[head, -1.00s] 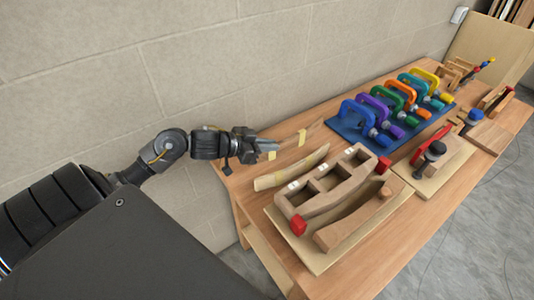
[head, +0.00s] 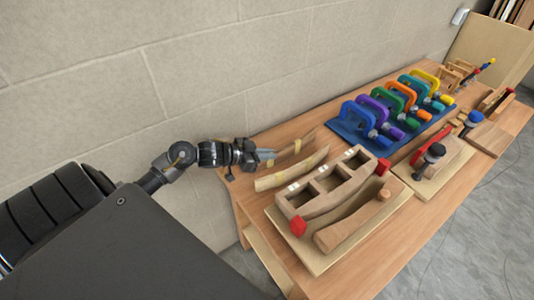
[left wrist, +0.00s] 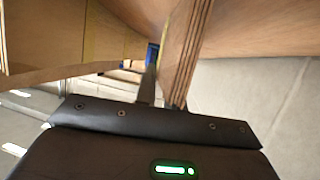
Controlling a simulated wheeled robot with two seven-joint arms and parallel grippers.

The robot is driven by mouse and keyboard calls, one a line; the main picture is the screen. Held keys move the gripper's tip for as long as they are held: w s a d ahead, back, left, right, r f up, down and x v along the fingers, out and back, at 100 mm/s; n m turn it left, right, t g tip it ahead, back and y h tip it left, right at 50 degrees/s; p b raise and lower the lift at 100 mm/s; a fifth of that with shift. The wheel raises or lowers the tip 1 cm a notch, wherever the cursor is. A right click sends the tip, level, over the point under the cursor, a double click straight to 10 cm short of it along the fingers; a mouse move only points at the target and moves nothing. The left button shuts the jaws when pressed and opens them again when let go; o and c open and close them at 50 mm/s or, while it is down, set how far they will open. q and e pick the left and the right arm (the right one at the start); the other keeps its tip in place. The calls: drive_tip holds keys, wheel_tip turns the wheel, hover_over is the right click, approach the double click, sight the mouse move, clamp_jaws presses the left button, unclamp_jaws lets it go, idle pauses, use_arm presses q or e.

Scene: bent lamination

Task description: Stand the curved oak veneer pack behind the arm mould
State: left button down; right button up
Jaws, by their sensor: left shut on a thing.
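The wooden arm mould (head: 335,187), with open pockets and red ends, sits on a pale board at the front of the bench. Behind it lies a curved wooden piece (head: 290,173). My left gripper (head: 268,156), at the bench's left rear near the wall, is shut on a thin curved veneer pack (head: 305,140) with yellow tape. The pack stands on edge behind the other curved piece, with a narrow gap. I cannot tell whether it touches the bench. In the left wrist view its layered edge (left wrist: 187,45) shows beside a finger. My right gripper is not in view.
A blue tray (head: 352,138) with several coloured clamps stands to the right at the back. A loose curved wooden block (head: 350,222) lies in front of the mould. The block wall (head: 240,75) runs close behind the bench. Another jig board (head: 430,177) stands to the right.

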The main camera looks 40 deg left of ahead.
use_arm(q)
drive_tip(key=c, duration=1.9)
unclamp_jaws()
drive_tip(key=shift+f, duration=0.15)
drive_tip(key=o, duration=0.4)
drive_tip(key=shift+r, duration=0.25)
drive_tip(key=b+v, duration=0.1)
drive_tip(key=v, duration=1.1)
drive_tip(key=shift+s+f, duration=0.1)
